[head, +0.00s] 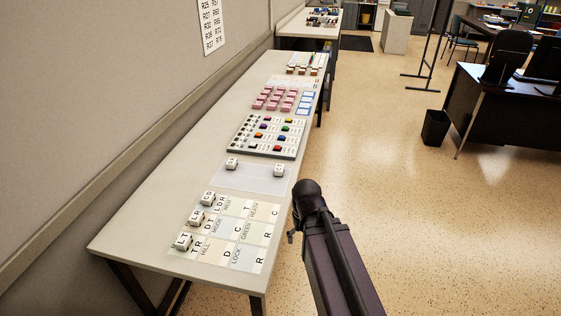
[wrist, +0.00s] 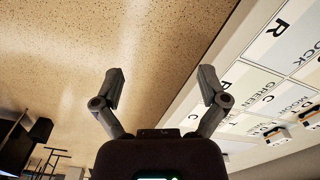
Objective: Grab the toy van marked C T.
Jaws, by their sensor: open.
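Several small white toy vans stand on the long table. Two are on a plain grey mat (head: 255,178): a left van (head: 231,162) and a right van (head: 279,170). Their marks are too small to read surely, so I cannot tell which is C T. Three more vans stand at the left edge of a lettered mat, seemingly marked LT (head: 183,241), LR (head: 196,217) and CD (head: 207,198). My gripper (wrist: 161,75) is open and empty, its two fingers spread over floor in the wrist view, beside the table.
The lettered mat (head: 236,230) has printed squares and place names. Beyond the grey mat lie a tray of coloured pieces (head: 268,135) and pink blocks (head: 273,98). A wall runs along the table's left. The floor (head: 400,190) to the right is clear up to a dark desk (head: 500,105).

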